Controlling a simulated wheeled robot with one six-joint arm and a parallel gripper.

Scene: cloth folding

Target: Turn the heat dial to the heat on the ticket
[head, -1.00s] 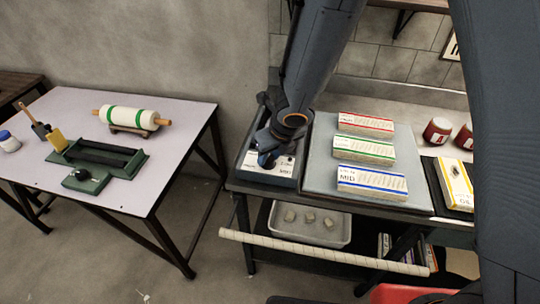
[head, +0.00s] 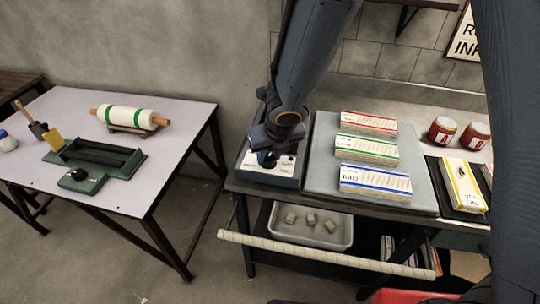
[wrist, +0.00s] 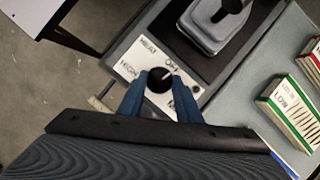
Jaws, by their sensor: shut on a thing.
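The black heat dial (wrist: 160,80) sits on the white panel (wrist: 147,55) of a grey burner unit (head: 245,160) at the left end of the counter. My gripper (wrist: 159,88) is shut on the dial, with one blue finger on each side of it. The dial's white mark points to the upper right in the wrist view, near the label that reads like OFF. HEAT and HIGH also show on the panel. A label by the right finger is partly hidden. In the head view my gripper (head: 266,157) covers the dial. I cannot make out a heat ticket for certain.
Boxes striped red (head: 369,123), green (head: 366,150) and blue (head: 375,182) stand on a grey board right of the burner. A yellow-striped box (head: 462,184) and two jars (head: 442,131) are further right. A rail (head: 325,254) runs along the counter's front.

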